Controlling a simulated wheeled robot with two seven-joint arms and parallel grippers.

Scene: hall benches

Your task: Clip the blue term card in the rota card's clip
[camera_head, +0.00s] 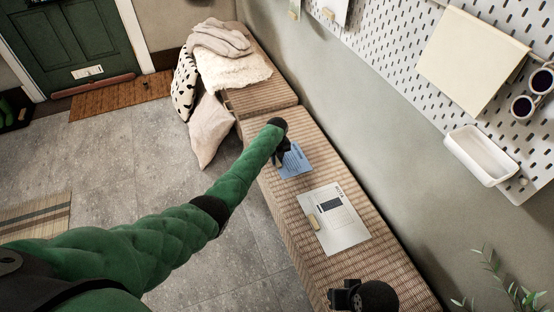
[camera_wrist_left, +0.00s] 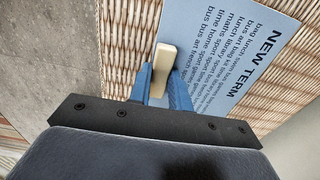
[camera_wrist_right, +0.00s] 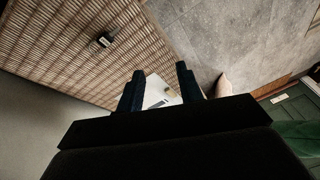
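The blue term card (camera_head: 294,161) lies on the woven bench; in the left wrist view the card (camera_wrist_left: 235,55) shows "NEW TERM" and a pale wooden block (camera_wrist_left: 163,63) at its edge. My left gripper (camera_head: 281,154) is over the card; its blue fingers (camera_wrist_left: 161,75) are close against both sides of the block. The white rota card (camera_head: 341,231) lies nearer on the bench, with a pale wooden piece (camera_head: 313,221) at its left edge and a dark rectangle in its middle. My right gripper (camera_wrist_right: 160,70) is open and empty above the near bench.
A small dark object (camera_wrist_right: 105,40) lies on the bench in the right wrist view. Cushions (camera_head: 210,130) lean at the far end. The floor left is mostly clear.

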